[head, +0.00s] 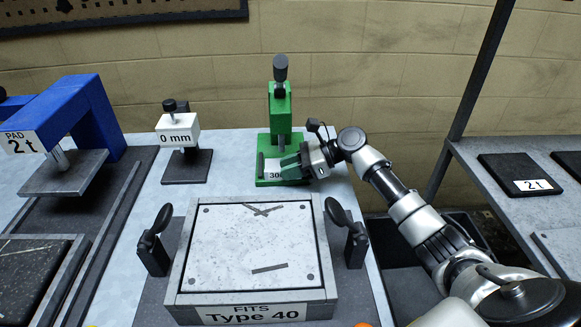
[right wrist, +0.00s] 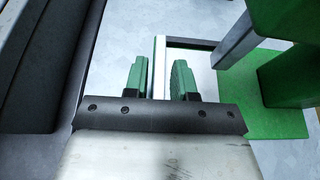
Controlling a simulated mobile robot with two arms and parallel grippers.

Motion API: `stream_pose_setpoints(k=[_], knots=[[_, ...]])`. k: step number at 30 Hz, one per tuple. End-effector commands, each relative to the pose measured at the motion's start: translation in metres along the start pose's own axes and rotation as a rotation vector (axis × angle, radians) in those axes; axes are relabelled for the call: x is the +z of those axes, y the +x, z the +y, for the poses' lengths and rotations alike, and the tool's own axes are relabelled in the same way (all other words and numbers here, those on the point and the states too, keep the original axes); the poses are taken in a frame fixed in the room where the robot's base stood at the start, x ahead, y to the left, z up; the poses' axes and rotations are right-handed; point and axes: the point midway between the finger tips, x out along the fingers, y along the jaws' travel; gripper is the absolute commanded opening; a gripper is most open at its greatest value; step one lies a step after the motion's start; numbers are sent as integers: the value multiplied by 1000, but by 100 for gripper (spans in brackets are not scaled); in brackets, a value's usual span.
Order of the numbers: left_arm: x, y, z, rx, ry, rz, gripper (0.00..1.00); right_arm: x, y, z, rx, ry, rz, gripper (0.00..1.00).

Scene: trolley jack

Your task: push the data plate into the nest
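The green press (head: 281,110) stands at the back of the table, with a black knob on top. A small white plate marked "30" (head: 274,176) lies low at its base, partly hidden by my right gripper; it looks like the data plate. My right gripper (head: 292,166) is at the press base, from the right. In the right wrist view its two green fingers (right wrist: 160,80) stand apart. A pale metal strip (right wrist: 159,55) shows between them, and a dark-edged frame (right wrist: 190,43), perhaps the nest, lies just beyond. I cannot tell whether they touch. My left gripper is out of view.
A "Type 40" tray (head: 327,270) fills the front of the table, with black levers (head: 152,241) (head: 356,246) at both sides. A "0 mm" block (head: 178,130) stands left of the press. A blue press (head: 95,108) is far left. A shelf (head: 500,205) is right.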

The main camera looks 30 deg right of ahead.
Motion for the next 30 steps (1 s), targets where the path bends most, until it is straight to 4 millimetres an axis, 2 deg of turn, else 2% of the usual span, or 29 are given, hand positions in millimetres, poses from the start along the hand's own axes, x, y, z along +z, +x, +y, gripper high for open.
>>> stream_pose_setpoints(k=[1, 5, 7, 8, 13, 23, 26, 30], knots=[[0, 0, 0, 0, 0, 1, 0, 0, 0, 0, 0, 0, 0, 18], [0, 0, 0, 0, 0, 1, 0, 0, 0, 0, 0, 0, 0, 0], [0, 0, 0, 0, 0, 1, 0, 0, 0, 0, 0, 0, 0, 0], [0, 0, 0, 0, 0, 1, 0, 0, 0, 0, 0, 0, 0, 17], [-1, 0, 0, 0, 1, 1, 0, 0, 0, 0, 0, 0, 0, 42], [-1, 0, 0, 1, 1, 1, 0, 0, -4, 0, 0, 0, 1, 42], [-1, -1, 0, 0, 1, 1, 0, 0, -16, -1, -2, 0, 1, 42], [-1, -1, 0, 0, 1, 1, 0, -1, -44, -1, -3, 0, 2, 42]])
